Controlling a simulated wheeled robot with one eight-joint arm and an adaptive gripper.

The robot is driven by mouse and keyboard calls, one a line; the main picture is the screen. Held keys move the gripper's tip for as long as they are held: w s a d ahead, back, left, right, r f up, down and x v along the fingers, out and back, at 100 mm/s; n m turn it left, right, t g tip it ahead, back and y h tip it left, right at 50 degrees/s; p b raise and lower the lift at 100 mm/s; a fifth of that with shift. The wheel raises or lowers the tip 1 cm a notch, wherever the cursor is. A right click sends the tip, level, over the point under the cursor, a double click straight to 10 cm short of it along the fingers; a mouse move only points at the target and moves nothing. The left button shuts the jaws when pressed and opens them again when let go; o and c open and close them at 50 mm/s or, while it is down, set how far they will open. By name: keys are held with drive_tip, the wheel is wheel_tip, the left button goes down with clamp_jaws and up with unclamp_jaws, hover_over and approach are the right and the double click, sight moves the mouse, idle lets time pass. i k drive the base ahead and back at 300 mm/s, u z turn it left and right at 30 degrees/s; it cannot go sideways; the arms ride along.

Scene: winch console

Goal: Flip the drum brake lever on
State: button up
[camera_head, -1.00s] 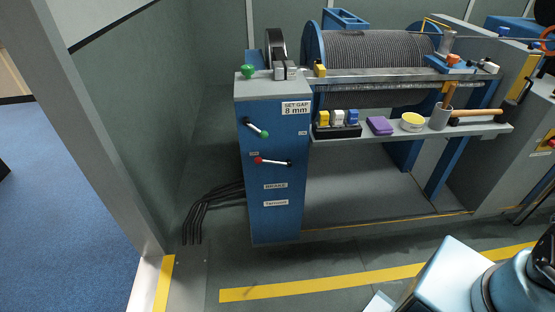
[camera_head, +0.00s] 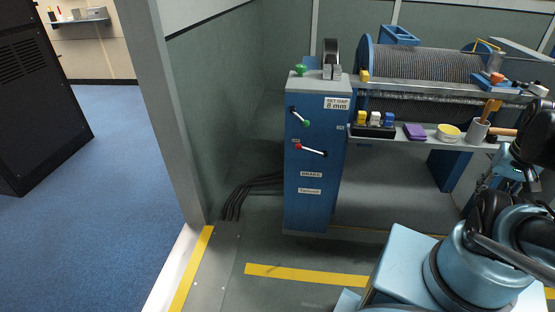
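The blue winch console (camera_head: 308,215) stands left of the winch drum. Its front carries two levers. The upper lever (camera_head: 299,116) slants down to the right to a green knob. The lower lever (camera_head: 313,151) has a red knob at its upper left end and slants slightly down to the right to a dark end. A plate reading BRAKE (camera_head: 311,174) is below them, with another plate, apparently Tension, under it. The small tags beside the levers are unreadable, so I cannot tell which is the drum brake lever. My arm is at the right, apart from the console; no gripper fingers can be made out.
A shelf (camera_head: 390,132) right of the console holds colored blocks, a purple block, a yellow-topped bowl and a grey cup. Black cables (camera_head: 252,185) run along the floor at the console's left. A grey door post (camera_head: 165,110) stands further left. The floor before the console is clear.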

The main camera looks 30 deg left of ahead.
sight(298, 147)
drive_tip(key=u, duration=2.6)
drive_tip(key=k, duration=1)
drive_tip(key=z, duration=1.05)
